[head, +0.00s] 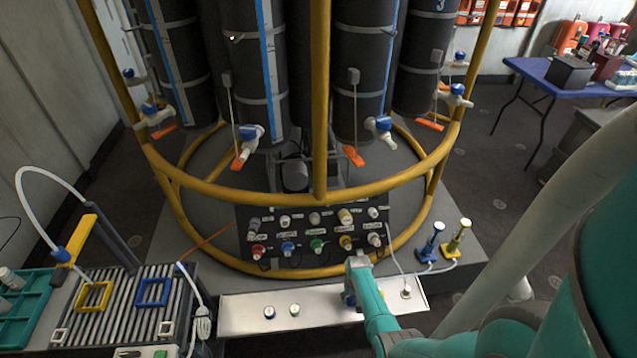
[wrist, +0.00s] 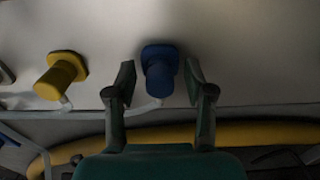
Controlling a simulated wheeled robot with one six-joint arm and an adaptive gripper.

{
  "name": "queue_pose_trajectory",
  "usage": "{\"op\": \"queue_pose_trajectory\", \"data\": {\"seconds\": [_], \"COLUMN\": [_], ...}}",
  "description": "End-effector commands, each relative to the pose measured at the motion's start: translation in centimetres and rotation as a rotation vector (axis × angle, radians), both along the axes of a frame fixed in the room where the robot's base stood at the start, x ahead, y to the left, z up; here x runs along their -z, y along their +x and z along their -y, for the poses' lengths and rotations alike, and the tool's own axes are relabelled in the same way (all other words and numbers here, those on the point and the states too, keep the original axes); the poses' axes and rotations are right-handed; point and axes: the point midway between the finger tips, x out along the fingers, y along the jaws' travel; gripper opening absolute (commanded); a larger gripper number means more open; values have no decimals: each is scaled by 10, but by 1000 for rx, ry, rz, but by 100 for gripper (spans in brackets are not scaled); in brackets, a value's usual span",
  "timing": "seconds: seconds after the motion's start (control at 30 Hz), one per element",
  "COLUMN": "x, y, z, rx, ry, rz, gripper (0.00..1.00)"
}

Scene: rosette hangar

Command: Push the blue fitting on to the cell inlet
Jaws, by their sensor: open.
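The blue fitting (head: 432,240) stands beside a yellow one (head: 457,237) on the grey platform, right of the control panel, with thin pale tubing at their bases. In the wrist view the blue fitting (wrist: 160,76) shows between the fingertips of my gripper (wrist: 161,84). The fingers are spread with a gap on both sides of it; how far below the tips it lies I cannot tell. The yellow fitting (wrist: 60,76) is to its left. In the head view my fingers are not clear against the arm. I cannot tell which part is the cell inlet.
A yellow ring rail (head: 300,198) surrounds tall dark cylinders with blue and white valves (head: 379,125). A labelled knob panel (head: 319,237) and a pale shelf (head: 245,312) lie in front. A ribbed unit (head: 122,307) with yellow and blue square frames is at left.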

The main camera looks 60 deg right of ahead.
Motion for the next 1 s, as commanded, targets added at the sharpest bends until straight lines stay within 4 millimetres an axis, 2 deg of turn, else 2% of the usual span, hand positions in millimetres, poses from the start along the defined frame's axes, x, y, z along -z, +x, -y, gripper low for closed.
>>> {"op": "queue_pose_trajectory", "data": {"seconds": [0.43,0.47,0.67,1.0], "x": [0,0,0,-3], "y": [0,0,0,0], "z": [0,0,0,0], "rx": [0,0,0,0], "ry": [0,0,0,-1], "rz": [0,0,0,1], "gripper": [53,51,1,0]}}
